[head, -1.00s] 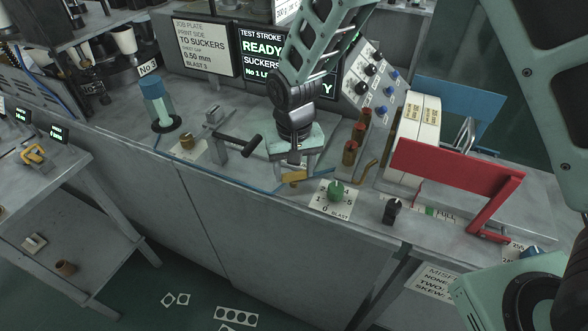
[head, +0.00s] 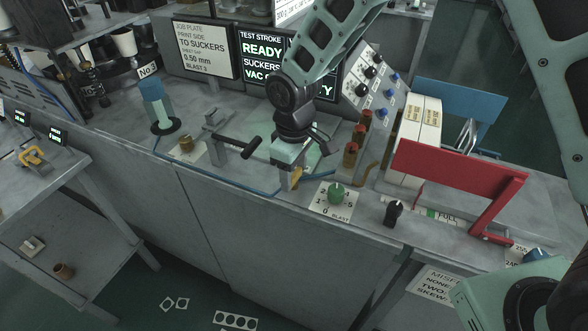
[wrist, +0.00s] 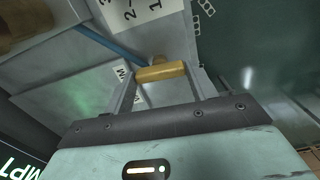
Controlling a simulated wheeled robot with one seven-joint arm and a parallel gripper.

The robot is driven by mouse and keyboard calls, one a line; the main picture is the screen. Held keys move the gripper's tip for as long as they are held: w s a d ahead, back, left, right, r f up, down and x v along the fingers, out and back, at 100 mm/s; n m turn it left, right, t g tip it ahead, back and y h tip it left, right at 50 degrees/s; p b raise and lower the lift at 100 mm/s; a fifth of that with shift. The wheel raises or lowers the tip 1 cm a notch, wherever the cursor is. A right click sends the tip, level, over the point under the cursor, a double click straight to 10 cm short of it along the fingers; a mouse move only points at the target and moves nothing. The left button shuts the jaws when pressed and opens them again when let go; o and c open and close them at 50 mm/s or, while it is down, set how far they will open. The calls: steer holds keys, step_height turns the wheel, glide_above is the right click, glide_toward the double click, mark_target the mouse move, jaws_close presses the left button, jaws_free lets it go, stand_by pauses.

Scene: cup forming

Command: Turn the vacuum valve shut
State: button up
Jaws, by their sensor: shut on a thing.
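The vacuum valve's yellow lever (head: 296,177) is at the front edge of the bench, below my gripper (head: 291,169). In the wrist view the yellow lever (wrist: 160,73) lies across between the two fingertips of my gripper (wrist: 163,79), which is shut on it. A blue hose (wrist: 108,40) runs to the valve. In the head view the lever shows short, pointing roughly toward the front edge; my gripper hides part of it and the valve body. The screen (head: 262,55) reads READY, with a line under SUCKERS starting "VAC", partly hidden by my arm.
A black-handled lever (head: 238,146) is to the left.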

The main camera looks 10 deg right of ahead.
mark_target(294, 174)
steer(key=shift+n, duration=0.5)
steer(key=o, duration=1)
steer(key=shift+r, duration=0.1)
step_height(294, 174, up, 17)
steer(key=b, duration=0.3)
steer(key=shift+r, duration=0.15)
